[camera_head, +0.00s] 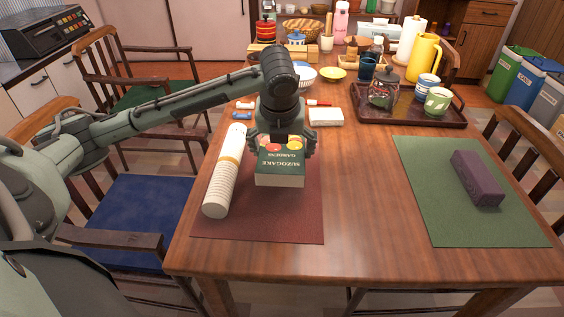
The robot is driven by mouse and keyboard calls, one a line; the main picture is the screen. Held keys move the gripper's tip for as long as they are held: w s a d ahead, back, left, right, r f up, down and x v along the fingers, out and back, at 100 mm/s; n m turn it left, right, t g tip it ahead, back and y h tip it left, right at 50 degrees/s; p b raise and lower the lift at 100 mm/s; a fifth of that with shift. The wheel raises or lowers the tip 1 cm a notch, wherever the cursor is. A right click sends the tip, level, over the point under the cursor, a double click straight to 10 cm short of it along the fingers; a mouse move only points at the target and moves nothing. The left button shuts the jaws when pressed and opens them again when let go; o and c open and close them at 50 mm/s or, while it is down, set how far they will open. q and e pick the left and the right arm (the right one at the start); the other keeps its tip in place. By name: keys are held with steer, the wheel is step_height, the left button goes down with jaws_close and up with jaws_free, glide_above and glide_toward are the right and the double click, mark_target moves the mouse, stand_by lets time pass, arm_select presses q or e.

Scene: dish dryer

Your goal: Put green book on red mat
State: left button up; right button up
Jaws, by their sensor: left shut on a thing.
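The green book (281,172) has yellow and red round shapes near its top and white lettering on its cover. My left gripper (282,145) is shut on the book from above. The book is over the red mat (272,225) at the near left of the table; I cannot tell whether it touches the mat. My right gripper is not in view.
A white roll (222,172) lies along the mat's left side, close to the book. A green mat (440,220) with a purple block (477,179) is at right. A tray (410,117) with dishes stands behind. The table's middle is clear.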

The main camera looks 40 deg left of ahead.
arm_select(q)
steer(key=shift+f, duration=2)
steer(key=o, duration=1.2)
steer(key=shift+c, duration=0.2)
steer(key=v, duration=1.2)
steer(key=shift+d, duration=0.1)
